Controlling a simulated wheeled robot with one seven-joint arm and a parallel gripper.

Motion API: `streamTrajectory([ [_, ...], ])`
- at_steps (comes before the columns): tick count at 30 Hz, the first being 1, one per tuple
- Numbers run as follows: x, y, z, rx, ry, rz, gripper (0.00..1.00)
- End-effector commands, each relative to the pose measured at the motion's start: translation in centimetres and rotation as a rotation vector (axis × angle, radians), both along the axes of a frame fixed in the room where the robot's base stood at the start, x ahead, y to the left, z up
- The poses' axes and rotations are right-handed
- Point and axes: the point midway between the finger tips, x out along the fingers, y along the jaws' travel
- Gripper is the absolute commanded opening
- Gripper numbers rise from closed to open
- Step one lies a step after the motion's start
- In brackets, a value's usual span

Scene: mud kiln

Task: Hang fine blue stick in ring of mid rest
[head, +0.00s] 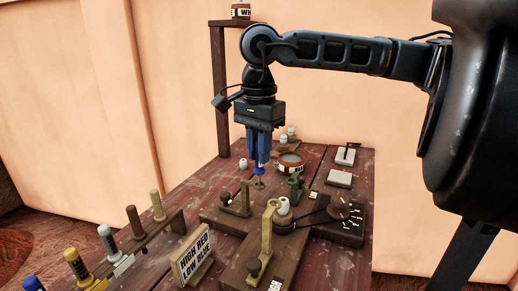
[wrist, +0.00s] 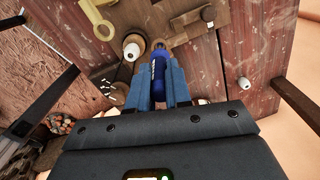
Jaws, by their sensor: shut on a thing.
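My gripper (head: 260,160) points down over the far part of the table, shut on a blue stick (head: 261,169). The stick also shows in the wrist view (wrist: 157,75), upright between the blue fingers. Its lower end is at or just above the small ring of a brown rest (head: 235,202); I cannot tell whether it has entered the ring. A green rest (head: 295,187) stands to the right and a taller olive-yellow rest (head: 267,235) stands nearer. No label shows which rest is the mid one. The fingers hide part of the stick.
A rack (head: 150,238) with several coloured sticks stands at the left. A sign (head: 192,257) reads "HIGH RED LOW BLUE". A white-topped post (head: 283,206), a dial (head: 340,209) and a labelled round tub (head: 290,164) are close by. A wooden post (head: 220,95) rises behind.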

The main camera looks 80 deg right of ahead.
Motion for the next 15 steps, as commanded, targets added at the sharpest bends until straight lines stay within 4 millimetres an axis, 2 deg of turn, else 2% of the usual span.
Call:
streamTrajectory([
  [15, 0.01, 0.02, -1.06, 0.000, 0.000, 0.000, 0.00],
])
